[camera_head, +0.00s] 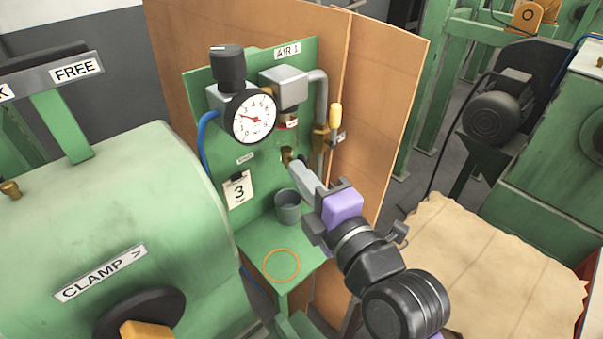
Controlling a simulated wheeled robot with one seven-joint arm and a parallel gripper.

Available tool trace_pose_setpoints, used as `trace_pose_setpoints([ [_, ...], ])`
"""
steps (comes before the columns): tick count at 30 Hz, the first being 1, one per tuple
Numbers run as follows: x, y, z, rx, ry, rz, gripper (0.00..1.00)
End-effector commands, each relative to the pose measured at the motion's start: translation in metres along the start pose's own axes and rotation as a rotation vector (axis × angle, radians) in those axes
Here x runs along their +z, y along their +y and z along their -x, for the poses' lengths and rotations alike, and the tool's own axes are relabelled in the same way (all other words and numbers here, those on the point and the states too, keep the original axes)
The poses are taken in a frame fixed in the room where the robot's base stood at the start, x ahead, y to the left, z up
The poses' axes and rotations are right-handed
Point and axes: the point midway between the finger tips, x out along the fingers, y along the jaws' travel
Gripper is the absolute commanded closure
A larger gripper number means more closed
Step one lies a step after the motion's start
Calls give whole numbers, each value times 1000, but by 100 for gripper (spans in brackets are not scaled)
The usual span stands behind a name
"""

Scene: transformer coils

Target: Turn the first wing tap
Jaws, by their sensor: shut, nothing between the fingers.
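A small brass fitting (286,154), which looks like the wing tap, sits on the green AIR 1 panel (222,153) below the regulator block. My gripper (294,165) reaches up from the lower right. Its fingers are shut with nothing between them, and the tips are right at the lower right of the brass fitting. I cannot tell whether they touch it. The tips and fingers hide part of the fitting, so its wing angle is not clear. A yellow-handled valve (335,117) is on the grey pipe to the right.
A pressure gauge (253,117) with a black knob (227,68) is at upper left. A grey cup (288,207) stands on the green shelf (252,236) under the fitting, with an orange ring (281,266) in front. An orange-brown board (377,90) stands close behind.

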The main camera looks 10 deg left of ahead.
Motion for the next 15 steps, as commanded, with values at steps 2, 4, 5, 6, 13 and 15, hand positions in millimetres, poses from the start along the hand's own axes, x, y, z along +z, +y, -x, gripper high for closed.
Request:
trace_pose_setpoints([
  [2,0,0,0,0,0,-1,100],
  [4,0,0,0,-2,0,-6,100],
  [5,0,1,0,-2,0,-9,100],
  [6,0,1,0,-4,0,-17,100],
  [13,1,2,0,-16,0,-59,100],
  [15,1,2,0,-18,0,-68,100],
])
